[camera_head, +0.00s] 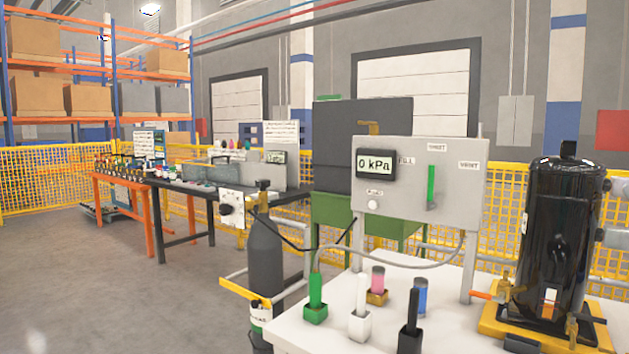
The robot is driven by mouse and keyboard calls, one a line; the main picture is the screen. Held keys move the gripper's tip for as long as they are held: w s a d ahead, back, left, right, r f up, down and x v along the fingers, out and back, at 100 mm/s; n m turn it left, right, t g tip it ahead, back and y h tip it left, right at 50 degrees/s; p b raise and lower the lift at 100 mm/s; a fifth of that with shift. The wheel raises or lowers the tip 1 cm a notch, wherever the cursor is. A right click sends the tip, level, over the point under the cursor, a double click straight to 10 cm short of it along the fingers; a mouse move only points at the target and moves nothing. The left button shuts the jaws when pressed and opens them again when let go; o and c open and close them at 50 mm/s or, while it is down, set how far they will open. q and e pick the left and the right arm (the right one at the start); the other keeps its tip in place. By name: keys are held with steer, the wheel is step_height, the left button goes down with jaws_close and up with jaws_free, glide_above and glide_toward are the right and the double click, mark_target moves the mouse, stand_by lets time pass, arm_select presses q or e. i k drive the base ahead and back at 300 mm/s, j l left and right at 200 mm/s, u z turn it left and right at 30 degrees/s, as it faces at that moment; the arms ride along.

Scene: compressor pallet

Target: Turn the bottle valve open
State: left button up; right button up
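A dark grey gas bottle (265,258) stands upright on the floor at the left end of the white table. Its valve (264,190) is at the top, with a small dark cap-like part above a brass-coloured body. A dark hose (290,241) runs from the valve area toward the panel. Whether the valve is open or shut cannot be told. Neither of my grippers is in view.
A grey panel (418,192) reads 0 kPa above the white table (340,335). Several coloured holders and a black compressor (562,235) stand on the table. A yellow bracket (245,291) surrounds the bottle's lower part. Floor left of the bottle (120,290) is clear.

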mark_target(262, 183)
steer(key=i+j+z, duration=0.3)
steer(key=i+z, duration=0.2)
steer(key=i+j+z, duration=0.45)
steer(key=i, duration=0.05)
